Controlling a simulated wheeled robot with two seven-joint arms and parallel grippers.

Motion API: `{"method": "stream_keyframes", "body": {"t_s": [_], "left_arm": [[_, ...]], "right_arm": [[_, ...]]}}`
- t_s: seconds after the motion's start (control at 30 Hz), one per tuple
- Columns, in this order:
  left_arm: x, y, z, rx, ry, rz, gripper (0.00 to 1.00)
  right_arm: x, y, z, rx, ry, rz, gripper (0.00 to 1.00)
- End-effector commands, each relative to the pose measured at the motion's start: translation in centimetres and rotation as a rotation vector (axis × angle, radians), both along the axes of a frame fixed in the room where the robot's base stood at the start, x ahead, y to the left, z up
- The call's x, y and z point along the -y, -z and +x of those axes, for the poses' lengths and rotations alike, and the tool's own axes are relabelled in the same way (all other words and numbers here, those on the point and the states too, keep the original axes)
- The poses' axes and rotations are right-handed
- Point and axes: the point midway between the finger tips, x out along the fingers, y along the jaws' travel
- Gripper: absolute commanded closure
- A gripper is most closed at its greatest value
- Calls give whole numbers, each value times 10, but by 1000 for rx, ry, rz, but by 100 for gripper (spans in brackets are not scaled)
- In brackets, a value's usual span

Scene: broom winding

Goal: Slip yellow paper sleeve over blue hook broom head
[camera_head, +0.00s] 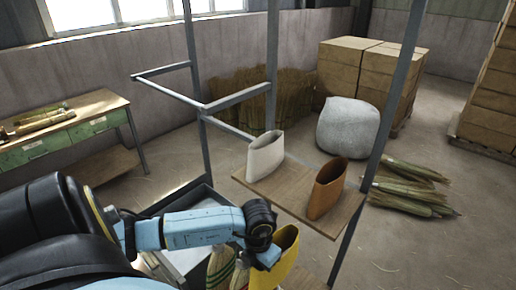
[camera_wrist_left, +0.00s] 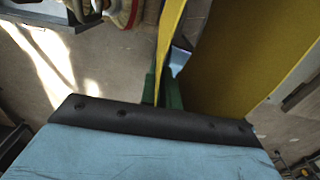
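The yellow paper sleeve (camera_head: 287,259) is at the bottom middle of the head view, with its open mouth upward. My left gripper (camera_head: 266,252) is at its left wall. In the left wrist view the yellow sleeve (camera_wrist_left: 252,60) fills the right side, and its thin near wall runs down between the green fingers of the left gripper (camera_wrist_left: 162,92), which look closed on it. Broom heads (camera_head: 220,266) with green and red bands show just left of the sleeve, partly cut off. One banded bundle also shows in the left wrist view (camera_wrist_left: 122,12). I cannot make out the blue hook. My right gripper is out of view.
A white sleeve (camera_head: 265,156) and an orange-brown sleeve (camera_head: 327,188) stand on a wooden shelf (camera_head: 290,196) in a grey metal frame (camera_head: 385,110). A green-drawered bench (camera_head: 75,130) is at the left. Boxes, a pale sack and straw bundles lie behind.

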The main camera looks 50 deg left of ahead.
Motion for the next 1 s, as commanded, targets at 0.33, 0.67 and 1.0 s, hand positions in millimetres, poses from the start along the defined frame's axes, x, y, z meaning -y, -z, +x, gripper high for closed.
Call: {"method": "stream_keyframes", "body": {"t_s": [0.33, 0.67, 1.0], "left_arm": [[0, 2, 0, 0, 1, 0, 100], [0, 16, 0, -1, 1, 0, 100], [0, 33, 0, 0, 1, 0, 100]], "right_arm": [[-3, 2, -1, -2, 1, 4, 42], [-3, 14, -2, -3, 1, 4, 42], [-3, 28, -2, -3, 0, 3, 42]]}}
